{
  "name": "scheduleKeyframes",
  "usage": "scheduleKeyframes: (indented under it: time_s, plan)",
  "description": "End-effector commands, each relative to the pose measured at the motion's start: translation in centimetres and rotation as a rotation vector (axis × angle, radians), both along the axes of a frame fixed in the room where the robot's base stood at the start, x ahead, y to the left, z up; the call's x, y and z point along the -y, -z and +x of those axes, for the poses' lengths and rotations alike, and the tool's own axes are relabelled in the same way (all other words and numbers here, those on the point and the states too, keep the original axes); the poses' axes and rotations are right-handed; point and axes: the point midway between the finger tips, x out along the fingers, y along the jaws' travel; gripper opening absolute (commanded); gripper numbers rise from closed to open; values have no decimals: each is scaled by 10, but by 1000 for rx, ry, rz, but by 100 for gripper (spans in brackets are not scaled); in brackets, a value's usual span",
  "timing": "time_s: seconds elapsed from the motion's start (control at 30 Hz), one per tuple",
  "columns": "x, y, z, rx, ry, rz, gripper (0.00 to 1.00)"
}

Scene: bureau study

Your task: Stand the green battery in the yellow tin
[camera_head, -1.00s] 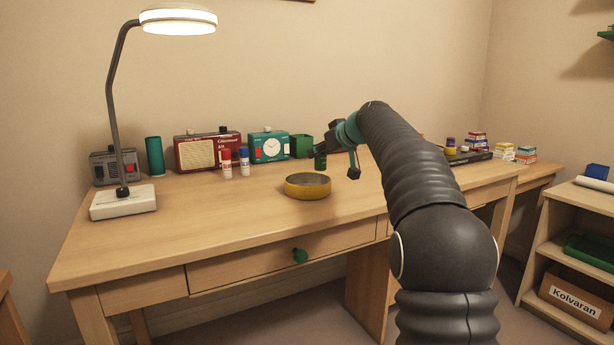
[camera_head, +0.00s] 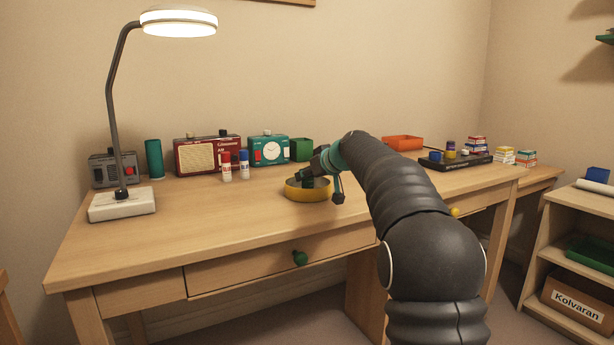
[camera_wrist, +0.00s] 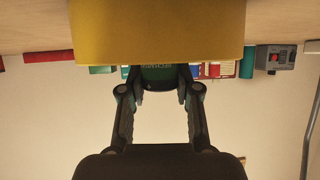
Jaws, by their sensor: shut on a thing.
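The yellow tin (camera_head: 298,194) is a low, round, open tin on the desk. It fills the top of the upside-down wrist view (camera_wrist: 158,30). My gripper (camera_head: 320,174) is over the tin's right part in the head view. In the wrist view its two fingers (camera_wrist: 160,94) are shut on the green battery (camera_wrist: 158,74), one at each side. The battery looks upright. Its lower part is hidden behind the tin's wall in the wrist view, and I cannot tell whether it touches the tin's floor.
Red and blue glue sticks (camera_head: 244,164) stand left of the tin. Behind are a red radio (camera_head: 205,154), a teal clock radio (camera_head: 268,149) and a green box (camera_head: 301,150). A lamp (camera_head: 122,203) stands at the left. The front of the desk is clear.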

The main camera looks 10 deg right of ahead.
Motion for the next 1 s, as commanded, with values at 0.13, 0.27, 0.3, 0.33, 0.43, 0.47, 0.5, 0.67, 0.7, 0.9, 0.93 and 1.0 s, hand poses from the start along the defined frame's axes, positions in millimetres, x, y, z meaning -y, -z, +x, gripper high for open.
scheduleKeyframes:
  time_s: [0.13,0.27,0.3,0.33,0.43,0.47,0.5,0.67,0.7,0.9,0.93,1.0]
  plan:
    - [0,3,0,0,0,0,39]
    - [0,3,0,-1,0,0,57]
    - [0,3,0,-1,0,0,57]
    - [0,3,0,-1,0,0,57]
    - [0,3,0,-1,0,0,57]
    - [0,3,0,-1,0,0,57]
    - [0,2,0,0,0,0,57]
    - [3,-4,-4,1,2,0,57]
    - [5,-7,-9,3,1,-1,57]
    - [19,-25,-40,2,3,0,57]
    - [21,-28,-45,2,3,0,57]
    - [26,-34,-56,2,3,-1,57]
